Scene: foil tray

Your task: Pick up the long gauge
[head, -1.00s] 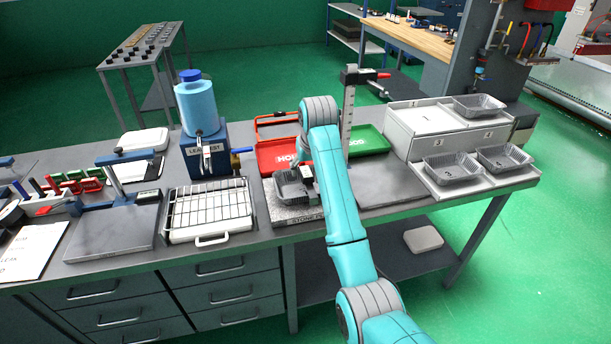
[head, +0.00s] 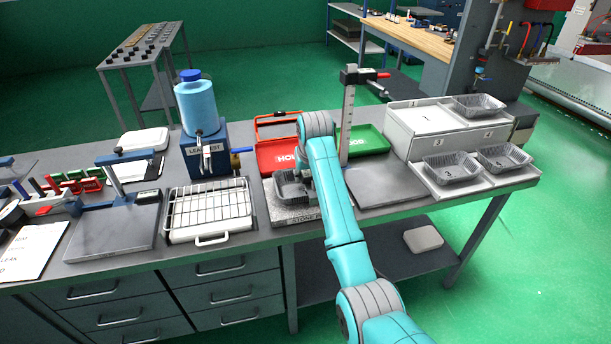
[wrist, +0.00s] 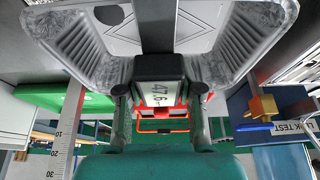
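A gauge with a dark body and digital display (wrist: 160,92) is in the middle of the wrist view. A flat grey bar (wrist: 158,22) runs from it across a foil tray (wrist: 75,38). I take it for the long gauge; no second such gauge shows for comparing length. My gripper (wrist: 158,98) has one finger at each side of the display body. Whether both fingers press on it is not clear. In the head view the foil tray (head: 288,184) stands on a stone plate (head: 282,213), and my arm hides the gauge and the fingertips.
A tall upright scale (head: 347,125) stands just behind my arm. A red tray (head: 280,158) and a green tray (head: 368,141) lie behind. A blue leak-test unit (head: 204,160) and wire rack (head: 210,208) are left. White blocks (head: 420,125) with foil trays are right; a grey plate (head: 385,184) is bare.

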